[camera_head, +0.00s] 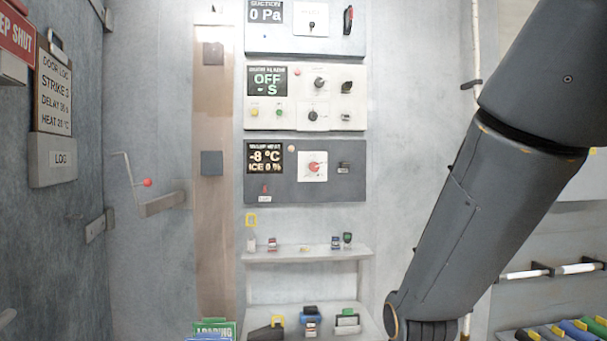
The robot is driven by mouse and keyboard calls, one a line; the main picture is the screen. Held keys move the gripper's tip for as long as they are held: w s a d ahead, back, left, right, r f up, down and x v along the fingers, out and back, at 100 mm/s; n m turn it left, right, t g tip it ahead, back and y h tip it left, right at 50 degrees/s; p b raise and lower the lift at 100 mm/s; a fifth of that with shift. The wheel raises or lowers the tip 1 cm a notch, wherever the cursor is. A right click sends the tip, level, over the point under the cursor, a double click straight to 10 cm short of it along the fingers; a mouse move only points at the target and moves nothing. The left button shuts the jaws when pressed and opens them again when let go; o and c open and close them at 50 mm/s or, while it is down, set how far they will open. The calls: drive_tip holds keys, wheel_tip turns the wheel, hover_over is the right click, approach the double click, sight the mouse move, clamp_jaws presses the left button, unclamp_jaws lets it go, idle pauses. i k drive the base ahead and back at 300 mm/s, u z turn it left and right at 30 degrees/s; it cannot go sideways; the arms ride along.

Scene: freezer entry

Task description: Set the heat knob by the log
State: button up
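The heat knob (314,167) is a red round knob on a white plate, on the dark grey heater panel (330,190) in the middle of the wall. The panel's display (264,158) reads "-8 °C" and "ICE 0 %". Its small heading seems to end in "HEAT". The door log (53,92) is a board on the left wall above a grey box marked "LOG" (58,158). It lists strike 3, a delay of about 35 s and heat about 25 °C; the last digits are blurred. My arm crosses the right side; my gripper is out of view.
Above the heater panel are a panel reading "OFF" (305,97) and a suction panel reading "0 Pa" (300,46). A shelf (305,256) with small items stands below. A lever with a red ball (147,183) juts from the wall at left.

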sight(314, 166)
drive_tip(key=z, duration=1.65)
drive_tip(key=i, duration=2.15)
drive_tip(key=u, duration=4.15)
